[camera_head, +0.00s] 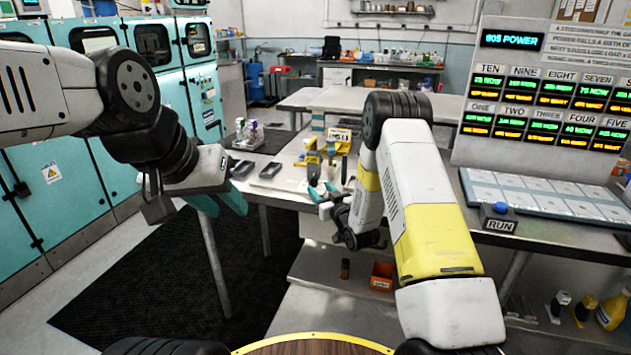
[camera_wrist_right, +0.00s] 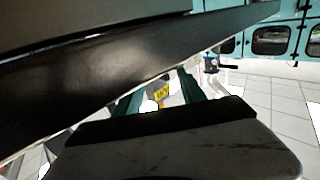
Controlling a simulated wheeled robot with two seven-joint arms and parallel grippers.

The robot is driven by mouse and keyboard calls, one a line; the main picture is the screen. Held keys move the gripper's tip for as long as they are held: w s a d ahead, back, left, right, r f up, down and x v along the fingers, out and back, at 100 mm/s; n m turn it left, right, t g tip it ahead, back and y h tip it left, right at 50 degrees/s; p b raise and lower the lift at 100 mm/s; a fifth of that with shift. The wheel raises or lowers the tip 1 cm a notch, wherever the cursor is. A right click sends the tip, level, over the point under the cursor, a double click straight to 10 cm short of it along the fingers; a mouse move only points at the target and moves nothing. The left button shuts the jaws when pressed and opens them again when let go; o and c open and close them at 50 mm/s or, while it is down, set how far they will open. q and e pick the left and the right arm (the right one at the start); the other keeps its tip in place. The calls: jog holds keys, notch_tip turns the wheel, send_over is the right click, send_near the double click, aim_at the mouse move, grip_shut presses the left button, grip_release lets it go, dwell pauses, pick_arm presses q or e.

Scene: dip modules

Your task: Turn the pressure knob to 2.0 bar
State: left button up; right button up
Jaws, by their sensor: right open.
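I cannot make out a pressure knob or its scale for certain in either view. A small yellow and dark fixture (camera_head: 318,157) stands on the bench, just beyond my right gripper (camera_head: 323,189). The right gripper is open, with its teal fingers apart at the bench's near edge. In the right wrist view, a yellow labelled object (camera_wrist_right: 162,91) shows between the open fingers, and I cannot tell how far beyond them it is. My left gripper (camera_head: 222,202) hangs left of the bench, its teal fingers pointing down to the right; whether they are apart is unclear.
A display panel (camera_head: 553,92) and a blue-topped RUN button (camera_head: 500,212) are at the right. Teal cabinets (camera_head: 165,85) line the left. A large dark surface (camera_wrist_right: 90,85) crosses the right wrist view.

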aim_at(315, 183)
jog(key=shift+x, duration=2.2)
grip_shut()
